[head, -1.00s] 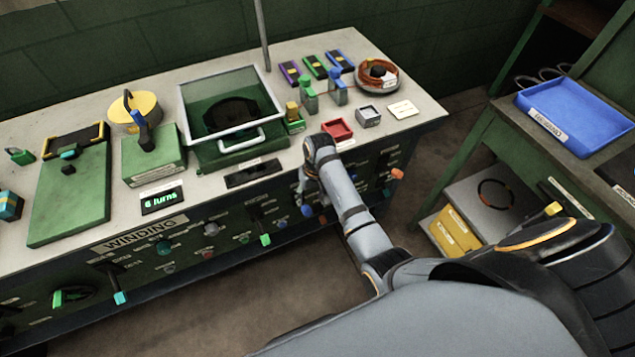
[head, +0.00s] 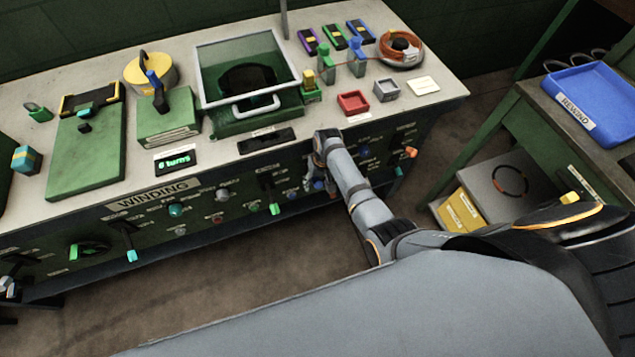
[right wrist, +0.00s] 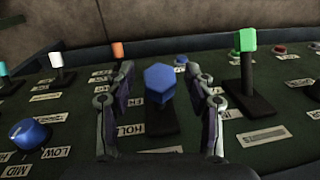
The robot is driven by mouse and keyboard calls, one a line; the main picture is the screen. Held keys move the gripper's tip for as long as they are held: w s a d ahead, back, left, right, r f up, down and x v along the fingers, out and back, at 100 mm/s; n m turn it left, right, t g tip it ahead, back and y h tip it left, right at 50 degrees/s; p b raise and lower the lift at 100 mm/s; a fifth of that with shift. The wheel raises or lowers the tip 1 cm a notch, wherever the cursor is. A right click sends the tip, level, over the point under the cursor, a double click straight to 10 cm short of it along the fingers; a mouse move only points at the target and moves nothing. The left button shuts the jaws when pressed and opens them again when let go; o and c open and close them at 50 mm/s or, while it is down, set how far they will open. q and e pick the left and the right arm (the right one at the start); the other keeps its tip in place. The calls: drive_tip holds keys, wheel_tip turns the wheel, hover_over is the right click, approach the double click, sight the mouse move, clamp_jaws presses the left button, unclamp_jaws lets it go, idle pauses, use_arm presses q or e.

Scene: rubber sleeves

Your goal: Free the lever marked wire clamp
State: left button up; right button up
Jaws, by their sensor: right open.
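My right gripper (head: 318,178) is at the front panel of the winding bench, below the table edge. In the right wrist view the gripper (right wrist: 158,72) is open, with one finger on each side of a lever with a blue six-sided knob (right wrist: 159,80). The lever's dark base (right wrist: 161,118) shows below the knob, near a label that seems to read HOLD. I cannot read a wire clamp mark on any label. Contact between the fingers and the knob cannot be made out. In the head view the arm and gripper mostly hide this lever. My left gripper is not seen.
A green-knobbed lever (right wrist: 246,60) stands to the right in the wrist view. An orange-tipped lever (right wrist: 117,52), a white-tipped lever (right wrist: 57,62) and a round blue knob (right wrist: 30,134) are to the left. Above the panel lies the bench top (head: 320,118).

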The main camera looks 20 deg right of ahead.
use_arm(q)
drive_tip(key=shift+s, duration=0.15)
use_arm(e)
drive_tip(key=shift+c, duration=0.2)
clamp_jaws()
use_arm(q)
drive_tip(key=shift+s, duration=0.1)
